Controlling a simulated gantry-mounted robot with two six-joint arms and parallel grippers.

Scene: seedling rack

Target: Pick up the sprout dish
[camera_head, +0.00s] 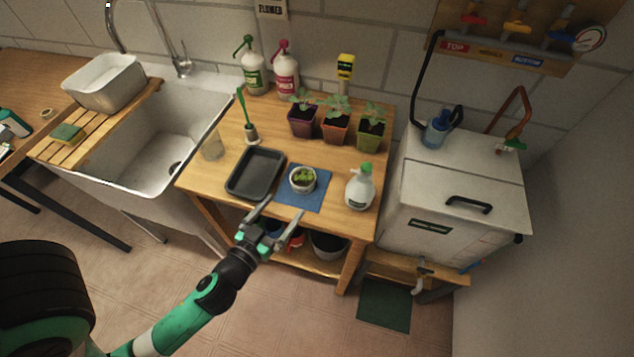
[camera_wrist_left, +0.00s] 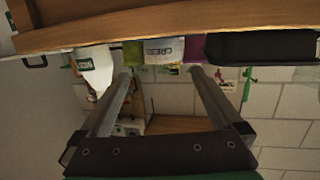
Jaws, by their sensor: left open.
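The sprout dish (camera_head: 303,180) is a small white round pot with green sprouts. It stands upright on a blue mat (camera_head: 316,201) near the front of the wooden table. In the left wrist view the dish (camera_wrist_left: 164,49) shows upside down, with a dark label on its side, beyond and between the fingertips. My left gripper (camera_head: 286,208) is open and empty at the table's front edge, apart from the dish, fingers pointing towards it. In the left wrist view its two fingers (camera_wrist_left: 161,73) are spread wide. My right gripper is not in view.
A black tray (camera_head: 233,187) lies left of the mat, and a spray bottle (camera_head: 360,190) stands right of it. Three potted seedlings (camera_head: 336,127) stand behind. A glass (camera_head: 212,146) stands by the sink (camera_head: 143,183). A white cabinet (camera_head: 460,195) is on the right.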

